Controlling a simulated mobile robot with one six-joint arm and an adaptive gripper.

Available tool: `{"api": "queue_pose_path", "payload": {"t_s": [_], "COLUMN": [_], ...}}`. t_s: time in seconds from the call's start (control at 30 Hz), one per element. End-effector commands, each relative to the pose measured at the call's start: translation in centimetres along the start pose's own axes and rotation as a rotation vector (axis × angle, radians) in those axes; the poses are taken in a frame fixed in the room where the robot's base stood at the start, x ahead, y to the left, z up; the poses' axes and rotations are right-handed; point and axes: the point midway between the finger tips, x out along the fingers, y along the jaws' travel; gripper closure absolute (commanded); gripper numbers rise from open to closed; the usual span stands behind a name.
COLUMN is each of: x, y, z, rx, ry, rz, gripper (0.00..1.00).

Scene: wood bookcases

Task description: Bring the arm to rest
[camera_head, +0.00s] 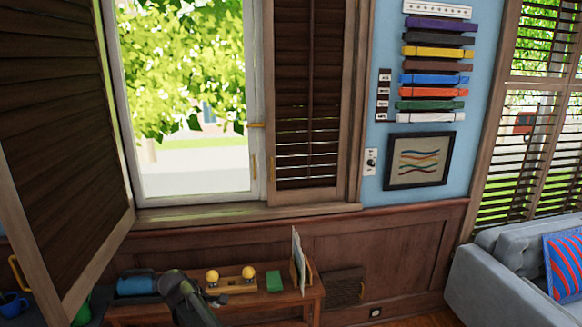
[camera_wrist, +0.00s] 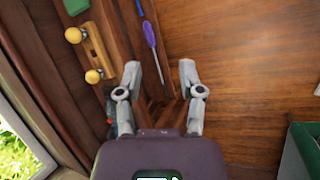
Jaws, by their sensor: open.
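My gripper (camera_wrist: 160,76) shows in the wrist view with its two grey fingers spread apart. Nothing is between the fingertips. The fingers are over brown wood, and I cannot tell how far above it they are. A screwdriver with a purple handle (camera_wrist: 150,35) lies just past the fingertips, apart from them as far as I can see. In the head view a dark part of my arm (camera_head: 188,300) rises at the bottom, in front of the low wooden table (camera_head: 140,313).
A wooden stand with two yellow knobs (camera_head: 232,286), a green block (camera_head: 274,281) and a blue roll (camera_head: 137,284) are on the table. An open shutter (camera_head: 65,140) juts in at left. A grey sofa (camera_head: 490,282) stands at right. A green box (camera_wrist: 300,150) is at the wrist view's right edge.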

Motion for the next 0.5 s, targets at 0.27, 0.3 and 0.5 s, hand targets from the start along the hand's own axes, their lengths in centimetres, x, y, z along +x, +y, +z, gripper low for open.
{"api": "queue_pose_path", "payload": {"t_s": [0.27, 0.3, 0.5], "x": [3.4, 3.8, 5.7], "y": [0.6, 0.6, 0.2], "z": [9.2, 10.4, 16.4], "rx": [0.259, 0.296, 0.484], "ry": [0.000, 0.000, -0.002], "rz": [-0.111, -0.126, -0.202], "gripper": [0.50, 0.50, 0.50]}}
